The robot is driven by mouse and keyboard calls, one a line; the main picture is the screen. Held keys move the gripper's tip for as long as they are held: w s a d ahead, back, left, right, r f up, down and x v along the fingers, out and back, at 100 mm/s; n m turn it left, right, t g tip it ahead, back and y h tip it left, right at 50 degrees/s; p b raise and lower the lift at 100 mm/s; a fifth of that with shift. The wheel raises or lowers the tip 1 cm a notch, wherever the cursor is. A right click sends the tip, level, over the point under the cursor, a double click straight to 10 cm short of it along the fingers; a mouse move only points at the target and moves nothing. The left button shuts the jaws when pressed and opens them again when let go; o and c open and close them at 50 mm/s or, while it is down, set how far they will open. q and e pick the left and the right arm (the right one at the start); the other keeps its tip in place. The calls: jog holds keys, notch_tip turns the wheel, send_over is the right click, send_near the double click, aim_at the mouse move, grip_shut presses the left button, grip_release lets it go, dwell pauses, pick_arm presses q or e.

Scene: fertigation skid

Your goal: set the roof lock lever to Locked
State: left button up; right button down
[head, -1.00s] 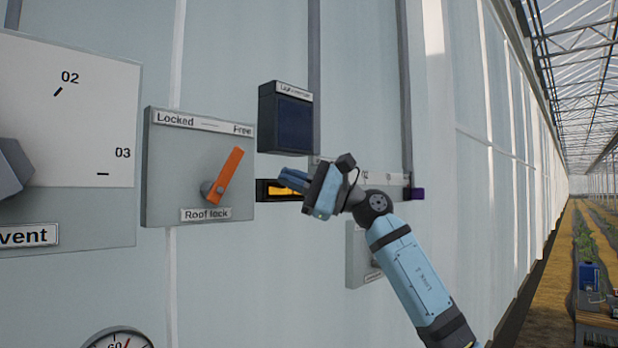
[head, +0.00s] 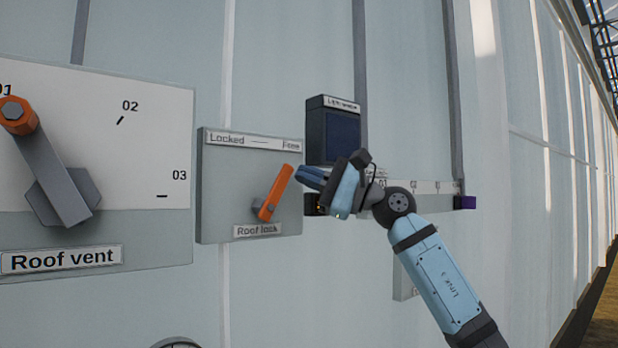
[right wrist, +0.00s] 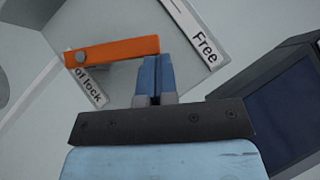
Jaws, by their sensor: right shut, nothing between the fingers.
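The orange roof lock lever (head: 278,188) sits on a grey panel (head: 220,190) labelled "Roof lock", with a "Locked" to "Free" scale above. The lever points up and right, toward the "Free" end. It also shows in the right wrist view (right wrist: 115,49), its free end beside my fingers. My right gripper (head: 303,177) is shut and empty, its blue fingertips just right of the lever's upper end. In the right wrist view the closed fingertips (right wrist: 157,62) are at the lever's tip; I cannot tell whether they touch. My left gripper is not in view.
A dark blue screen box (head: 333,132) is mounted just above my right gripper. A roof vent panel (head: 150,240) with a large grey handle (head: 60,175) is at the left. A rail with a purple end (head: 465,202) runs behind my right arm.

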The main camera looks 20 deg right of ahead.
jog(key=shift+a+r+n+g, duration=0.15)
jog(key=shift+n+g, duration=0.15)
jog(key=shift+s+a+r+n+h, duration=0.1)
jog(key=shift+r+n+h, duration=0.15)
jog(key=shift+n+h, duration=0.05)
jog(key=s+a+r+n+g+h+p, duration=0.1)
jog(key=a+n+h, duration=0.1)
jog(key=a+n+g+h+p, duration=0.1)
jog(key=a+n+h, duration=0.1)
jog(key=a, duration=0.1)
jog(key=s+a+r+n+g+h+p, duration=0.1)
jog(key=a+n+h, duration=0.1)
jog(key=n, duration=0.1)
jog(key=shift+s+a+r, duration=0.25)
jog(key=shift+s+r, duration=0.05)
jog(key=shift+s, duration=0.05)
jog(key=shift+a, duration=0.1)
dwell(0.7)
